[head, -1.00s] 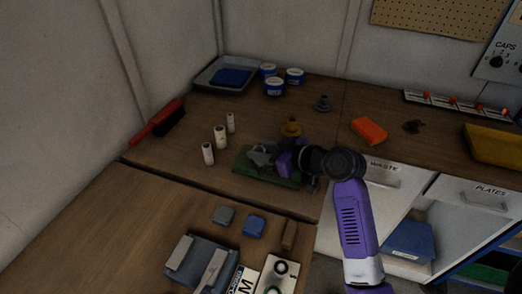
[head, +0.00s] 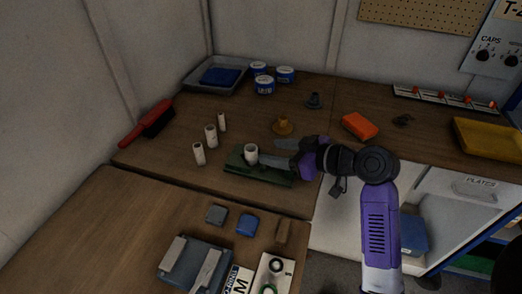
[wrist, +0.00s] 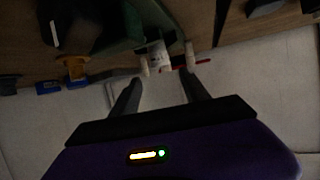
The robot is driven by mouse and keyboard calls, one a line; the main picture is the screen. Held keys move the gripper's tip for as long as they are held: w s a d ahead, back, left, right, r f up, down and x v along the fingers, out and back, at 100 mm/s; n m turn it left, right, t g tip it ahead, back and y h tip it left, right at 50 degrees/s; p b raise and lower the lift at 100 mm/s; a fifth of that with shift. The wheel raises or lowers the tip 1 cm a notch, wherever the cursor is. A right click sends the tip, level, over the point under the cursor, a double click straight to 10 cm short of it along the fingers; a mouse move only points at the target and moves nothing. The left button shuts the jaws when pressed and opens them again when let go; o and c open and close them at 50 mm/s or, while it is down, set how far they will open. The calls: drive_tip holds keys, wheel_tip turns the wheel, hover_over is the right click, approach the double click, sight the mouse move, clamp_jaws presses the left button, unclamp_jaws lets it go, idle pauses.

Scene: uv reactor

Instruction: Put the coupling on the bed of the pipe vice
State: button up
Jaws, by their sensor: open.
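The coupling (head: 251,153) is a short white ring-like cylinder. It stands upright on the green pipe vice (head: 245,169), towards the vice's left part, with its dark opening facing up. My gripper (head: 274,153) is open and empty, just right of the coupling, its grey fingers pointing left towards it and apart from it as far as I can see. My purple gripper body covers part of the vice's right side. In the wrist view, the two dark fingers (wrist: 163,82) are spread, and a pale piece that looks like the coupling (wrist: 158,56) lies beyond them, against the green vice.
Several white pipe pieces (head: 211,136) stand left of the vice. A brass-coloured fitting (head: 283,125) and a grey fitting (head: 314,101) stand behind it. An orange block (head: 360,126) lies to the right. Blue-labelled tubs (head: 264,86) and a grey tray (head: 205,75) are at the back.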

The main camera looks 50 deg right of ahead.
drive_tip(key=shift+v, duration=1.9)
